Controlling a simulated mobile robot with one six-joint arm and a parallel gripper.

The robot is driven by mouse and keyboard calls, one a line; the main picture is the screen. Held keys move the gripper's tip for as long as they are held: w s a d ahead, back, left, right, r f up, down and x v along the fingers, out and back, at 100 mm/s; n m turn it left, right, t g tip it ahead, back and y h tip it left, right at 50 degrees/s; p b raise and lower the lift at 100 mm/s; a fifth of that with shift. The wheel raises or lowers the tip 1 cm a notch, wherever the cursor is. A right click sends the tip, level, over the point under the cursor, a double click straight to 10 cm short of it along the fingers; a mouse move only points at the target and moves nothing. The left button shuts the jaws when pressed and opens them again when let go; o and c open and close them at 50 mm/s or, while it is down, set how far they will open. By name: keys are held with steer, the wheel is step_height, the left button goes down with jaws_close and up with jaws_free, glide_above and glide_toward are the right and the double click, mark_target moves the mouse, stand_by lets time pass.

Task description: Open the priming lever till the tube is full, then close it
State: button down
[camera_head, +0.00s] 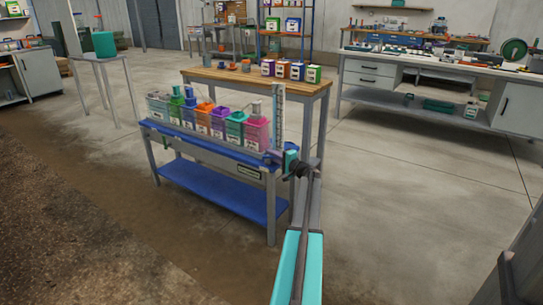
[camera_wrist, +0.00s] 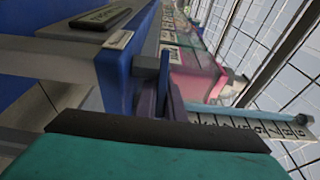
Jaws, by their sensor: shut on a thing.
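The clear tube with a black-marked white scale (camera_head: 279,115) stands upright at the right end of the blue-topped skid. In the wrist view, turned sideways, the scale (camera_wrist: 240,128) shows beside a pale blue strip; I cannot make out the liquid level. My gripper (camera_head: 288,159), with teal and dark parts, is at the tube's foot and is shut on the priming lever. In the wrist view a purple piece (camera_wrist: 173,98), likely the lever or its mount, shows just past my dark-padded teal finger. The finger hides much of it, so the lever's angle is unclear.
Several coloured tanks stand in a row on the skid (camera_head: 210,148); the pink one (camera_head: 256,133) is nearest the tube. A wooden-topped bench (camera_head: 235,76) stands close behind. The concrete floor right of the skid is open.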

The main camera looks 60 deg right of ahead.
steer(key=shift+w+d+r+n+t+y, duration=0.1)
steer(key=shift+w+n+t+y, duration=0.1)
steer(key=shift+n+y, duration=0.5)
steer(key=shift+w+d+n+t+y, duration=0.15)
steer(key=shift+n+y, duration=0.25)
steer(key=shift+y, duration=0.6)
steer(key=shift+a+y, duration=0.2)
steer(key=shift+y, duration=0.1)
steer(key=c, duration=1.9)
jaws_free()
steer(key=shift+o, duration=0.2)
steer(key=shift+s, duration=0.1)
steer(key=s+p, duration=0.3)
steer(key=s, duration=1)
steer(key=shift+s+a, duration=0.3)
